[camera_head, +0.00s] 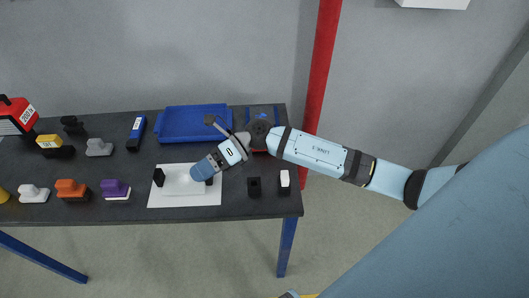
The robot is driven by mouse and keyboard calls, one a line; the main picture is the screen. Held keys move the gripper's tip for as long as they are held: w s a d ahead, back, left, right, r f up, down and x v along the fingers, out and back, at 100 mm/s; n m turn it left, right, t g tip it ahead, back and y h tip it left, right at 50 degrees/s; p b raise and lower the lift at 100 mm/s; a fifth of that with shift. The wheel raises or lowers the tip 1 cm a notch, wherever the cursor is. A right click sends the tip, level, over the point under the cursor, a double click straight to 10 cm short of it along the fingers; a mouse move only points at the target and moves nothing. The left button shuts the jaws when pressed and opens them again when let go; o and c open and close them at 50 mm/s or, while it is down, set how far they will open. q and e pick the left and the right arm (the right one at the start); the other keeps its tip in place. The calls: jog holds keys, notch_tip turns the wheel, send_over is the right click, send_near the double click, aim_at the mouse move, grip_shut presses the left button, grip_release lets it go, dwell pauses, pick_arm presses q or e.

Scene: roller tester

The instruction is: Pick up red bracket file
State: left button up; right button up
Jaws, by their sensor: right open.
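No thing is clearly recognisable as the red bracket file. A red block with a white label and dark top (17,113) stands at the table's far left end, cut off by the picture edge. A small red patch (260,150) shows under my right arm near the back right, mostly covered, so I cannot tell what it is. My right gripper (205,172) is over the right part of the white plate (185,199), far right of the red block. It is open; its fingers are mostly hidden by the wrist, and no held thing shows. My left gripper is not in view.
The dark table (130,213) carries a blue tray (193,123) at the back, a blue marker-like piece (136,133), and orange (70,188), purple (115,188) and grey (98,147) blocks. A black holder (254,187) and a white-topped piece (284,181) stand front right.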

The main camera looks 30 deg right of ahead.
jog(key=w+d+n+h+b, duration=0.1)
jog(key=w+d+n+h, duration=0.1)
jog(key=d+h, duration=0.3)
jog(key=w+d+f+n+h+b, duration=0.1)
jog(key=w+d+h, duration=0.3)
jog(key=d, duration=0.7)
jog(key=w+d+f+n+h+b, duration=0.1)
jog(key=w+d+n+h+b, duration=0.1)
jog(key=d+h, duration=0.4)
jog(key=shift+w+d+f+n+b, duration=0.15)
jog(key=shift+w+d+b, duration=0.15)
jog(key=shift+w+d, duration=0.2)
jog(key=shift+w+d+f+n+b, duration=0.15)
jog(key=shift+w+d+b, duration=0.2)
jog(key=shift+w, duration=0.25)
jog(key=shift+w+d+h, duration=0.1)
jog(key=shift+d+h, duration=0.2)
jog(key=shift+d, duration=0.15)
notch_tip(320, 180, down, 7)
jog(key=shift+f, duration=0.75)
notch_tip(320, 180, down, 4)
jog(key=shift+r, duration=0.15)
jog(key=shift+f, duration=0.5)
jog(key=shift+r, duration=0.1)
jog(key=c, duration=1.1)
